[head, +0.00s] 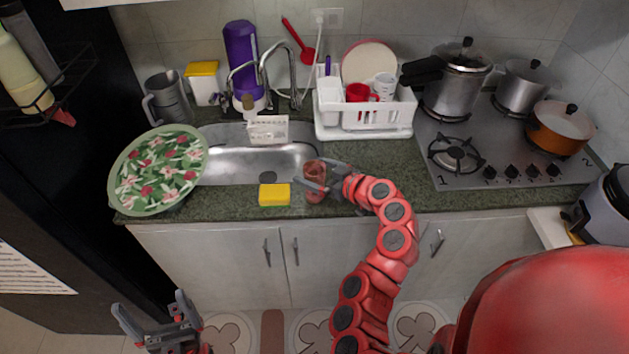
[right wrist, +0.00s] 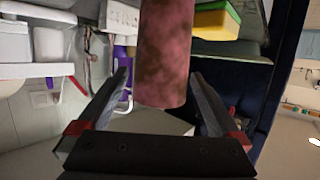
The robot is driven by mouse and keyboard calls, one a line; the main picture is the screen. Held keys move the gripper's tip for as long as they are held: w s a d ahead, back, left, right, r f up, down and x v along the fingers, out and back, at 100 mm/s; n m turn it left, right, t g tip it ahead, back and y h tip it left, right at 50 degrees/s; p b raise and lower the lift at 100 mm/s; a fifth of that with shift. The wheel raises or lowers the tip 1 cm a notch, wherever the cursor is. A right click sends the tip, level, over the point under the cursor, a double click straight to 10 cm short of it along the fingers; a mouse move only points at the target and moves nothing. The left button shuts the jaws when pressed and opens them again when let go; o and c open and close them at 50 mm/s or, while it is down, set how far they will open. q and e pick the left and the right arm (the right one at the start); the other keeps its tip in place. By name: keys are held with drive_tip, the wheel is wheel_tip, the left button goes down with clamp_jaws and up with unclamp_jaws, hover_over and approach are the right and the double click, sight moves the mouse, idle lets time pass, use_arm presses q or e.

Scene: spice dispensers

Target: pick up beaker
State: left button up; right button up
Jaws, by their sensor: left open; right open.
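The beaker (head: 316,197), a reddish mottled cylinder, stands on the green counter at the front edge, right of the sink. In the right wrist view the beaker (right wrist: 163,55) lies between the two fingers, with a gap visible on each side. My right gripper (head: 308,178) is open around the beaker; it also shows open in the right wrist view (right wrist: 158,78). In the head view its fingers partly cover the beaker. My left gripper (head: 151,303) is open and empty, low at the bottom left, away from the counter.
A yellow sponge (head: 274,194) lies just left of the beaker. The steel sink (head: 228,168) is behind it. A white dish rack (head: 395,118) stands at the back, the stove (head: 478,166) at the right, and a floral plate (head: 133,194) at the left.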

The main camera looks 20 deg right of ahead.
drive_tip(key=shift+c, duration=0.2)
drive_tip(key=c, duration=1.3)
